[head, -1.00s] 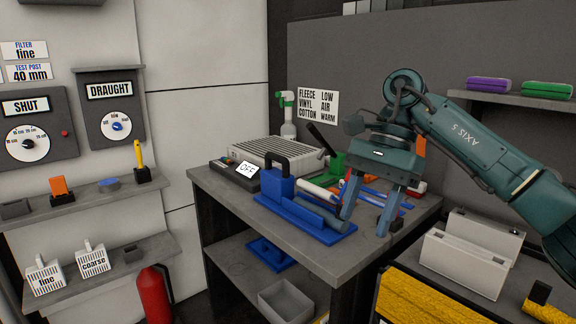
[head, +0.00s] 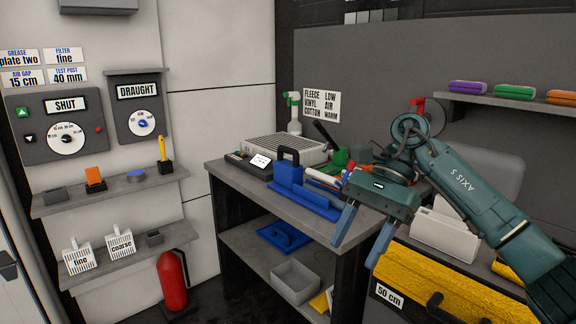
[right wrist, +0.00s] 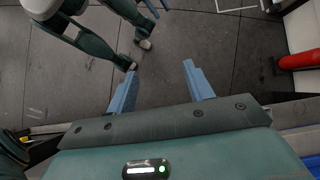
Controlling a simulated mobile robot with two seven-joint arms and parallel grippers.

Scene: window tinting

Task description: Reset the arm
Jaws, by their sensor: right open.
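My right arm (head: 465,185) comes in from the right in the head view. Its right gripper (head: 357,250) has two blue fingers spread apart with nothing between them. The fingers point down in front of the workbench's right part and hide some of its edge. In the right wrist view the same gripper (right wrist: 160,70) is open and empty above the dark floor (right wrist: 190,35). My left gripper does not show in the head view.
The grey workbench (head: 240,190) carries a blue holder (head: 290,185), a grey ribbed unit (head: 285,147) and several tools. A yellow-topped case (head: 440,285) stands at the lower right. A red extinguisher (head: 172,282) stands by the left wall, also in the right wrist view (right wrist: 300,60).

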